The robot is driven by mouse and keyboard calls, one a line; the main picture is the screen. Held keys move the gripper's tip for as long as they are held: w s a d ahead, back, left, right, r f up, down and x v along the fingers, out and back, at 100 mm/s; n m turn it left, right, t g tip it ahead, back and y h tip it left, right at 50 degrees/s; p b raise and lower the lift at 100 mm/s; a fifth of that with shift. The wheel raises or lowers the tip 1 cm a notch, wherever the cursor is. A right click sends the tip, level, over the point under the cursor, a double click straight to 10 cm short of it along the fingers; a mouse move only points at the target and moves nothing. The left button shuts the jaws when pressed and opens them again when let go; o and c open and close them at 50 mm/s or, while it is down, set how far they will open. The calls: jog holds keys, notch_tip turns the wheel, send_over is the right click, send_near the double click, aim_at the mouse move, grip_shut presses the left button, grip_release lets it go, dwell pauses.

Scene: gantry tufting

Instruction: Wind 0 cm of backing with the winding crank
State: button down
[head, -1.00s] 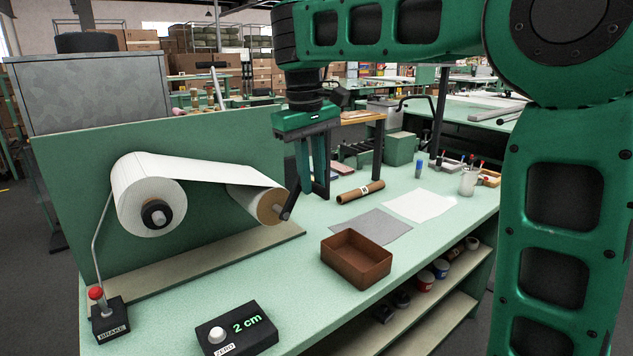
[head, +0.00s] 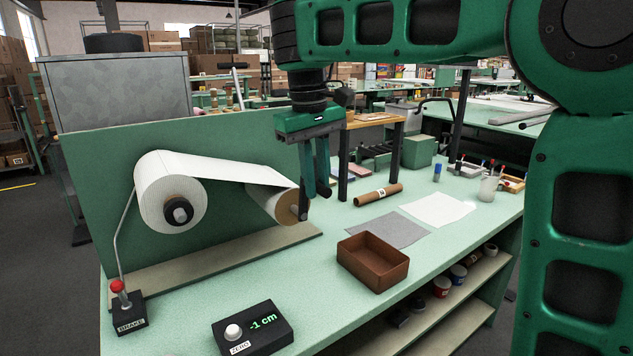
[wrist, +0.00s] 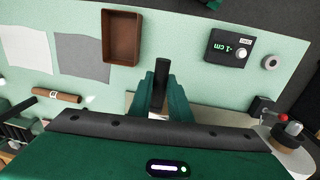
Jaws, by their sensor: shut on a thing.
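My gripper (head: 318,192) points down beside the right-hand roll. In the wrist view, its fingers (wrist: 160,92) are shut on the dark winding crank (wrist: 162,72). The crank (head: 303,210) also shows at the end of the take-up roll (head: 268,205) in the head view. White backing (head: 235,172) runs from the large supply roll (head: 155,205) to the take-up roll. The counter box (head: 252,328) reads -1 cm and has a white ZERO button (head: 233,332). It reads -1 cm in the wrist view too (wrist: 229,47).
The brake lever (head: 118,287) with a red knob stands at the bench's left front. A brown open tray (head: 373,278), grey sheet (head: 388,231), white sheet (head: 437,209) and cardboard tube (head: 378,194) lie to the right. The bench between counter and tray is clear.

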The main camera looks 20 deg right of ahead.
jog(key=c, duration=1.6)
grip_release()
jog(key=shift+f, duration=0.3)
jog(key=shift+c, duration=0.2)
jog(key=shift+r, duration=0.15)
jog(key=shift+r, duration=0.15)
jog(key=shift+w+a+r, duration=0.1)
jog(key=shift+a+r, duration=0.1)
jog(key=shift+r, duration=1.25)
jog(key=shift+w+a+r, duration=0.1)
jog(key=shift+a+r, duration=0.05)
jog(key=shift+r, duration=1.3)
jog(key=shift+s+a+r, duration=0.1)
jog(key=shift+r, duration=1)
jog(key=shift+a+r, duration=0.1)
jog(key=shift+r, duration=1)
